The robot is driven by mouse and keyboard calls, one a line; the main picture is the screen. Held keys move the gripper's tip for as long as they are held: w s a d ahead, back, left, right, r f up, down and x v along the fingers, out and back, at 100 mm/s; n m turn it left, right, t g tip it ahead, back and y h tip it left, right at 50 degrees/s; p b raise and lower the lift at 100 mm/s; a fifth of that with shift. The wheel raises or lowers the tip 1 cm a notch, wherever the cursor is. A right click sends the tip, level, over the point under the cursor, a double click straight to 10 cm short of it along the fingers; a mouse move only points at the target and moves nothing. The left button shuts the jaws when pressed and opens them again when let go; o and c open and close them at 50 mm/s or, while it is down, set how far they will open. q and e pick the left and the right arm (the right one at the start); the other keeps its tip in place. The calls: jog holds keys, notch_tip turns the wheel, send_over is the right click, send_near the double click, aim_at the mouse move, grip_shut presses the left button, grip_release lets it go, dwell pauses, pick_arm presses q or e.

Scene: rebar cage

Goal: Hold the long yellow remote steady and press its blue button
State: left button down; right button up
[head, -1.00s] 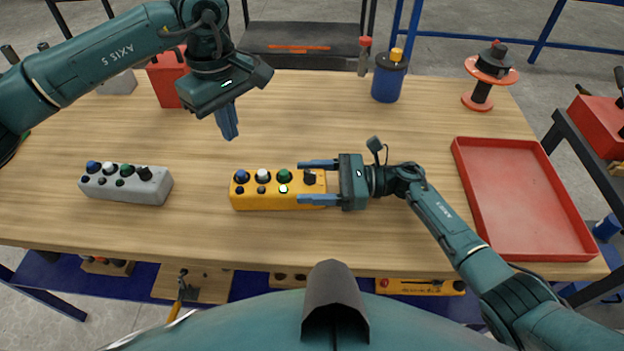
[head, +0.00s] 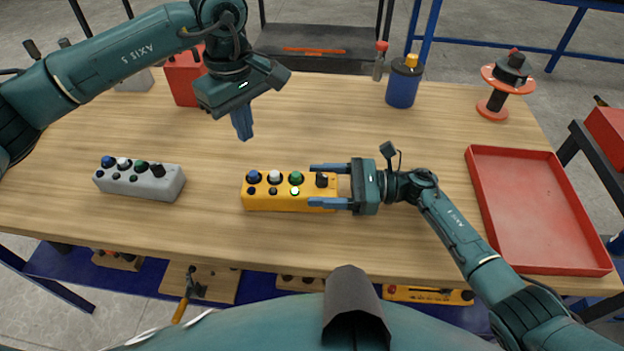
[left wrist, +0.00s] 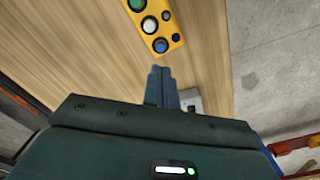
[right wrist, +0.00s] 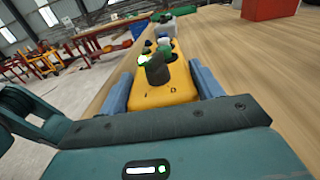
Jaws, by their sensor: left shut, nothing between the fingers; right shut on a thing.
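The long yellow remote (head: 290,200) lies flat on the table, with blue, white and green buttons, a black knob and smaller buttons on top. Its blue button (head: 253,177) is at the left end; it also shows in the left wrist view (left wrist: 160,45). My right gripper (head: 325,186) is shut on the remote's right end, one finger along each long side, seen also in the right wrist view (right wrist: 163,92). My left gripper (head: 243,132) is shut and empty, pointing down above the table, behind the blue button and apart from it.
A grey remote (head: 140,181) with similar buttons lies to the left. A red tray (head: 540,262) is at the right. A red box (head: 183,80), a blue canister (head: 403,84) and a red-and-black spool (head: 500,85) stand along the back. The table around the yellow remote is clear.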

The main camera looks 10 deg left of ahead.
aim_at(253, 173)
pick_arm(q)
jog(key=shift+s+a+r+n+t+h, duration=0.1)
jog(key=shift+a+r+n+t+h, duration=0.1)
jog(key=shift+n+t+h, duration=0.9)
jog(key=shift+s+a+r+n+t+h, duration=0.1)
jog(key=shift+a+r+n+t+h, duration=0.1)
jog(key=shift+n+t+h, duration=0.85)
jog(key=shift+s+a+r+n+t+h, duration=0.15)
jog(key=shift+n+t+h, duration=0.45)
jog(key=shift+h, duration=0.85)
jog(key=shift+f, duration=4.4)
jog(key=shift+f, duration=0.4)
